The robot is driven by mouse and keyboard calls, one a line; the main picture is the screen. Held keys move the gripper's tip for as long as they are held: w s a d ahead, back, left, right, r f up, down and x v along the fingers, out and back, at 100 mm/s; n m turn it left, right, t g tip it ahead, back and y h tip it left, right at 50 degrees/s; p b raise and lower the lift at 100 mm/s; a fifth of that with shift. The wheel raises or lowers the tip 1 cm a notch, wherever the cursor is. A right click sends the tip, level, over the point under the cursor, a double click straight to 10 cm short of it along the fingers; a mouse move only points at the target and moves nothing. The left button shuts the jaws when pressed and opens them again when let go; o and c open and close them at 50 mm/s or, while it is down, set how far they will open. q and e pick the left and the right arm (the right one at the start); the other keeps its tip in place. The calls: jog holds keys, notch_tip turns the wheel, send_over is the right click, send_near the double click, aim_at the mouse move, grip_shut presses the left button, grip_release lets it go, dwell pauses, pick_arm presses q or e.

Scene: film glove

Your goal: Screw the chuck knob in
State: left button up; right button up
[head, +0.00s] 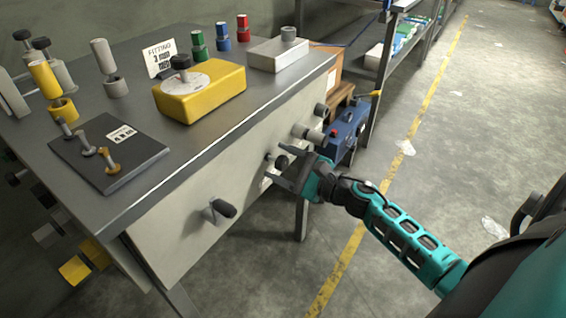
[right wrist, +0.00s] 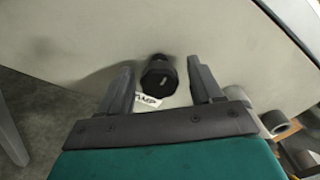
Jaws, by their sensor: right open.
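A black knob (right wrist: 158,73) sits on the pale front panel of the bench, with a partly hidden white label beside it; it also shows in the head view (head: 282,162). My right gripper (head: 285,167) is open in front of the panel, one finger on each side of this knob. In the right wrist view the gripper (right wrist: 160,78) shows gaps between both fingers and the knob. Another black knob (head: 224,208) on a metal stem stands out lower left on the same panel. I cannot tell which knob is the chuck knob. My left gripper is not in view.
Grey cylinders (head: 307,133) stick out of the panel just right of the gripper. The bench top (head: 215,120) carries a yellow block (head: 200,95) with a dial, a black plate (head: 108,155) and a grey box (head: 277,55). The floor at right is mostly clear.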

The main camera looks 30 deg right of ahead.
jog(key=shift+c, duration=0.5)
jog(key=c, duration=1)
jog(key=shift+o, duration=0.2)
